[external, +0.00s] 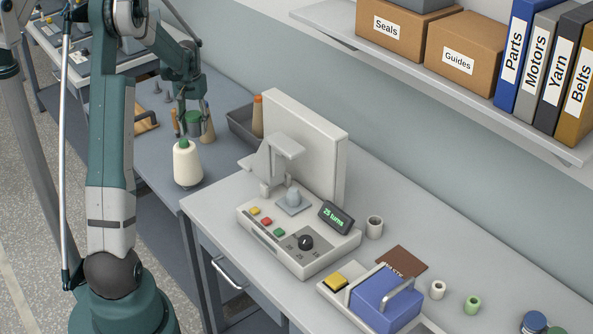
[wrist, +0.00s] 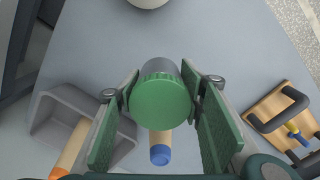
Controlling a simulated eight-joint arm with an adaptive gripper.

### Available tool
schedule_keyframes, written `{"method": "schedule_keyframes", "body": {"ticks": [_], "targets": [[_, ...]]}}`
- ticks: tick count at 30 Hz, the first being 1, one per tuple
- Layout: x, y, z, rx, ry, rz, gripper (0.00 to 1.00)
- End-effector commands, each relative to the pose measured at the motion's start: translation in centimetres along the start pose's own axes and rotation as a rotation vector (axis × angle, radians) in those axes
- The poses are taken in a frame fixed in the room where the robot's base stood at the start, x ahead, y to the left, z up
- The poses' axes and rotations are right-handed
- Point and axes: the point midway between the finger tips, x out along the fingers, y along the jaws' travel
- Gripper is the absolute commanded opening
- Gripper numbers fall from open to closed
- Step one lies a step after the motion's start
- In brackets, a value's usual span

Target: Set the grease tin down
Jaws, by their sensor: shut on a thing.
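The grease tin (wrist: 160,103), with a round green ribbed lid and a grey body, is between the two green-padded fingers of my gripper (wrist: 161,110) in the wrist view. The fingers are shut on its sides. In the external view my gripper (external: 193,124) holds the tin (external: 194,117) over the left part of the bench, behind the cream yarn cone. The tin's underside is hidden, and I cannot tell whether it touches the bench.
A cream yarn cone (external: 187,165) stands close in front. A grey bin (external: 240,128), an orange-tipped cone (external: 257,112) and a wooden board with dark handles (wrist: 268,114) are nearby. A blue-tipped cone (wrist: 161,154) shows below the tin. The winding machine (external: 300,245) stands to the right.

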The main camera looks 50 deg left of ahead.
Motion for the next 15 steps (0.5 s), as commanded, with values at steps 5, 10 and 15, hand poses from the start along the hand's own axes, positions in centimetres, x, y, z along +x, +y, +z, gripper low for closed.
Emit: {"method": "schedule_keyframes", "body": {"ticks": [5, 10, 15], "targets": [[-0.1, 4.7, -2.2, 0.003, 0.000, 0.000, 0.22], [-0.1, 7.7, -3.3, 0.002, 0.000, 0.000, 0.22], [-0.1, 9.0, -3.8, -0.001, 0.000, 0.000, 0.22]]}}
